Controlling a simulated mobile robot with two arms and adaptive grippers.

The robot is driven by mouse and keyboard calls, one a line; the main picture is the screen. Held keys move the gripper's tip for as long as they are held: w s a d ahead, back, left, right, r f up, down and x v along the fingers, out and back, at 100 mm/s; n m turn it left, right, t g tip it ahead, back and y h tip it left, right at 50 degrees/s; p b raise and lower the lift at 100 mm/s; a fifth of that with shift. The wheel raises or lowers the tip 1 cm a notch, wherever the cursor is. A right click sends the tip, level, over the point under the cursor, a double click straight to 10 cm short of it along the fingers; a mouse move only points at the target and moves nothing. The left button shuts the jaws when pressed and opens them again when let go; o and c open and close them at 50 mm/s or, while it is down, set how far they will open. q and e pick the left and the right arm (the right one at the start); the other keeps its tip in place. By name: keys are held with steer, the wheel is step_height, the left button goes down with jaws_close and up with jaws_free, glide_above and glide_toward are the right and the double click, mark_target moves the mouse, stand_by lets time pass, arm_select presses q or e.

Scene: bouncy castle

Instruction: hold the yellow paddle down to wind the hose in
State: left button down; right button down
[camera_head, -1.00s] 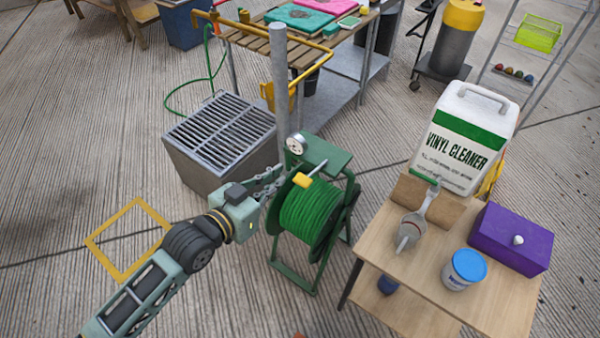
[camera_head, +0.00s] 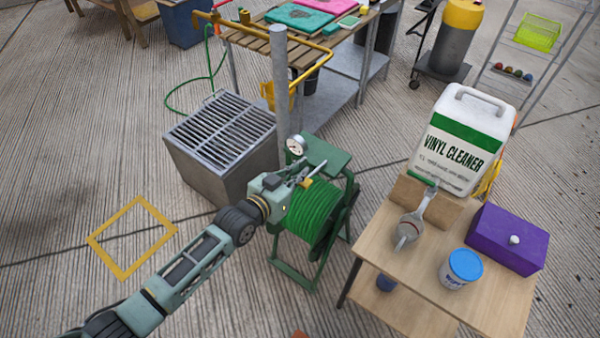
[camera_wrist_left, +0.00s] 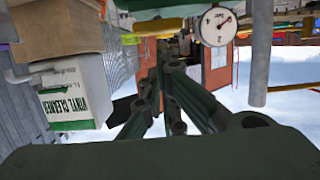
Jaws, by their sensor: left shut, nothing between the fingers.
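The yellow paddle (camera_head: 306,183) is on the green hose reel (camera_head: 334,250), at its top left, and is partly hidden by my left gripper (camera_head: 308,171). The gripper is shut and empty, with its fingers over the paddle. I cannot tell whether they touch it. The green hose (camera_head: 312,215) is wound on the drum below the fingers. The shut fingers (camera_wrist_left: 163,95) also show in the left wrist view, where I cannot make out the paddle for sure. My right gripper is not in view.
A pressure gauge (camera_head: 296,145) and a grey post (camera_head: 281,85) stand just behind the reel. A grated metal box (camera_head: 205,165) is to the left. A wooden table (camera_head: 415,270) with a vinyl cleaner jug (camera_head: 462,140) and a purple box (camera_head: 508,238) is to the right.

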arm_select(q)
steer(key=shift+f, duration=0.25)
steer(key=f+t+b, duration=0.1)
steer(key=b, duration=0.3)
steer(key=s+f+t+h+b, duration=0.1)
steer(key=f+b, duration=0.1)
steer(key=b, duration=0.2)
steer(key=a+f+t+h+b, duration=0.1)
steer(key=f+b, duration=0.1)
steer(key=b, duration=0.2)
steer(key=shift+s+a+f+b, duration=0.1)
steer(key=shift+s+f+b, duration=0.1)
steer(key=shift+s+b, duration=0.15)
stand_by(0.8)
stand_by(1.3)
